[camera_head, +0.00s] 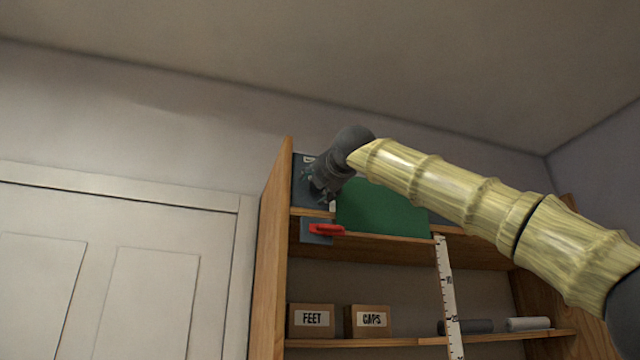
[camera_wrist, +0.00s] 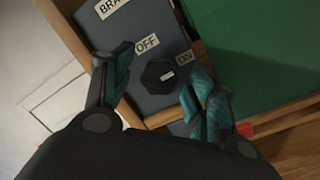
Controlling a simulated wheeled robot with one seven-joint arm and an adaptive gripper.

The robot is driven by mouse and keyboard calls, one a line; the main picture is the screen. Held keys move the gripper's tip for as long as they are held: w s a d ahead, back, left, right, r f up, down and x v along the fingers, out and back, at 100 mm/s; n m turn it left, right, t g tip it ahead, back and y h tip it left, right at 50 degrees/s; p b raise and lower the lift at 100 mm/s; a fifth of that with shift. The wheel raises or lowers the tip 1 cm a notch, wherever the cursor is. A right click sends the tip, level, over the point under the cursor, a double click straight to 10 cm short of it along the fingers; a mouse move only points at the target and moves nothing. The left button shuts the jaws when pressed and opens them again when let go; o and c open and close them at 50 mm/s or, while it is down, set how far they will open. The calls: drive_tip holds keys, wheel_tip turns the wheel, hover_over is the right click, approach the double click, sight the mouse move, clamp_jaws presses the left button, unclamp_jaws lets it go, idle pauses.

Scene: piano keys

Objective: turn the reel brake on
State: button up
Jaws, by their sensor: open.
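The reel brake is a grey-blue panel (camera_wrist: 145,17) with a partly cut-off label starting "BRA" and labels "OFF" and "ON". A dark faceted knob (camera_wrist: 158,77) sits on it below these labels, with a small white mark on its right side. The panel also shows in the head view (camera_head: 300,190) at the left end of the upper shelf. My gripper (camera_wrist: 156,72) is open, with one finger on each side of the knob in the wrist view. I cannot tell whether a finger touches it. In the head view my gripper (camera_head: 325,188) hides the knob.
A green board (camera_head: 385,208) stands right beside the panel. A red handle (camera_head: 326,229) sticks out at the shelf edge below. Boxes labelled "FEET" (camera_head: 311,320) and "CAPS" (camera_head: 370,321) stand on the lower shelf. A white measuring strip (camera_head: 447,295) hangs in front. The cabinet's side wall (camera_head: 271,250) is close left.

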drive_tip(key=shift+s, duration=0.1)
drive_tip(key=v, duration=1.2)
